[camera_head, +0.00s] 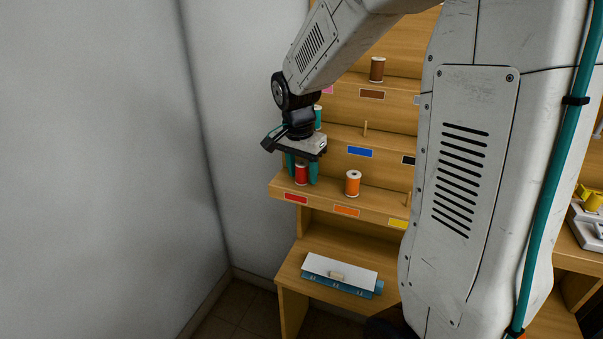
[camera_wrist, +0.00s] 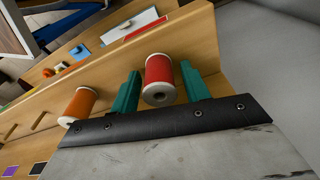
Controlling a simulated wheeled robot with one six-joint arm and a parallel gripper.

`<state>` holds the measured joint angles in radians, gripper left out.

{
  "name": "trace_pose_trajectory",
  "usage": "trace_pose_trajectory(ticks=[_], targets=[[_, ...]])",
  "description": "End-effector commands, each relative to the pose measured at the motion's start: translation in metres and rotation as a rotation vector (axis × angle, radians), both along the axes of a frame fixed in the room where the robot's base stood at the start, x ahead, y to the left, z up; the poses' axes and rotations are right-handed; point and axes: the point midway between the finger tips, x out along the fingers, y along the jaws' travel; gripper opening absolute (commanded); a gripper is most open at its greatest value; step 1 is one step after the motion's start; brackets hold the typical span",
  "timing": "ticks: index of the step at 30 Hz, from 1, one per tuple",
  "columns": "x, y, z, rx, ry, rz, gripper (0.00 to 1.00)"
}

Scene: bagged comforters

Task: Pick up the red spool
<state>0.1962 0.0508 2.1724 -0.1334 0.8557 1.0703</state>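The red spool (camera_head: 302,174) stands on the lowest shelf of the wooden rack, above the red label (camera_head: 296,198), at the rack's left end. My gripper (camera_head: 301,172) points down at it, with its teal fingers on either side of the spool. The gripper looks open around the spool. The spool seems to rest on the shelf.
An orange spool (camera_head: 353,183) stands just right of the red one, and also shows in the wrist view (camera_wrist: 79,104). A brown spool (camera_head: 377,69) and a teal spool (camera_head: 318,115) stand higher. A wall (camera_head: 235,130) is close on the left.

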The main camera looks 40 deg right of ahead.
Motion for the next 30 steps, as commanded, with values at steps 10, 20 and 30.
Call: trace_pose_trajectory(ticks=[10,20,30], targets=[[0.0,0.0,0.0,0.0,0.0,0.0,0.08],[0.001,0.0,0.038,-0.001,-0.006,0.001,0.08],[0.0,0.0,0.094,0.0,-0.002,0.0,0.08]])
